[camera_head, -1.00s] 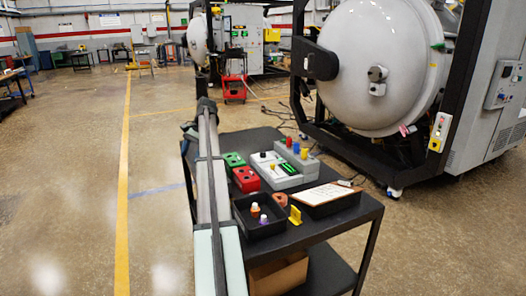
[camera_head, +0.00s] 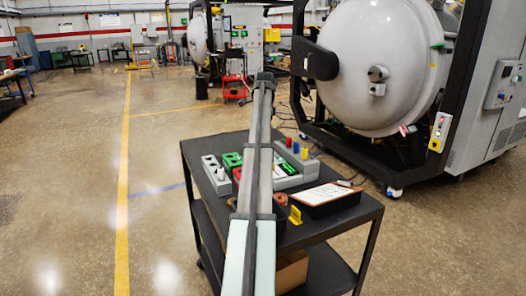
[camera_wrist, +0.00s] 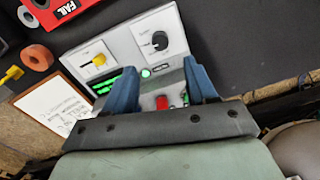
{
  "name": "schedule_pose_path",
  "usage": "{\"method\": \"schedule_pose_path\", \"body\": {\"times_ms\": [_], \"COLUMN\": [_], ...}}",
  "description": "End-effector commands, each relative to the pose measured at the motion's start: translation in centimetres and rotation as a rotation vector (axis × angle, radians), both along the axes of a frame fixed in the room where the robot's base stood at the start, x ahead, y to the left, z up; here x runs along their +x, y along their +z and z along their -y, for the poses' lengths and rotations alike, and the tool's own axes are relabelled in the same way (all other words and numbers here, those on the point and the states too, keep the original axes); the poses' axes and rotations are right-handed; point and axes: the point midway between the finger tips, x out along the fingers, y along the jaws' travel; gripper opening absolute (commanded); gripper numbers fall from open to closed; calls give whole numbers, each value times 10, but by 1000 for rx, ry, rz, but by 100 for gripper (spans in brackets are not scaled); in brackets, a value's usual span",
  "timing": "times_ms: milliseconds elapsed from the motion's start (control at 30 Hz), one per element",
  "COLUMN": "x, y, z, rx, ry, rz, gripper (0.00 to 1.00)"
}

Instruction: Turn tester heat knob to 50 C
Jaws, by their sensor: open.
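The tester (camera_wrist: 120,45) is a pale grey panel in the wrist view. It carries a round black knob (camera_wrist: 159,41) with a dial scale around it; the setting is too small to read. A yellow switch (camera_wrist: 98,60), a lit green lamp (camera_wrist: 145,73), green displays and a red part (camera_wrist: 162,102) also show on it. My gripper (camera_wrist: 159,68) is open, with its blue fingers apart and nothing between them. The knob appears just beyond the fingertips, with no visible contact. In the head view my arm covers part of the tester (camera_head: 286,181), and the gripper is hidden.
A clipboard on a black tray (camera_head: 328,197) lies on the black cart (camera_head: 345,219), with a yellow stand (camera_head: 296,215) beside it. A grey holder (camera_head: 213,170) and green block (camera_head: 232,160) stand left of my arm. A red FAIL box (camera_wrist: 60,14) shows in the wrist view.

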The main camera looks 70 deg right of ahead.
Motion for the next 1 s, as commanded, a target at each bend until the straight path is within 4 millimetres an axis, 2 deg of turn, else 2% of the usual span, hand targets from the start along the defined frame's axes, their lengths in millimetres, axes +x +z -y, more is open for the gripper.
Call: {"method": "schedule_pose_path", "body": {"times_ms": [100, 300, 500, 700, 1000], "x": [0, 1, 2, 3, 3], "y": [-23, -57, -83, -94, -96], "z": [-1, 1, 2, 3, 3], "rx": [3, 2, 2, 0, 1], "ry": [1, 2, 2, 2, 2], "rz": [-1, 0, 0, 1, 1], "gripper": [56, 56, 56, 56, 56]}}
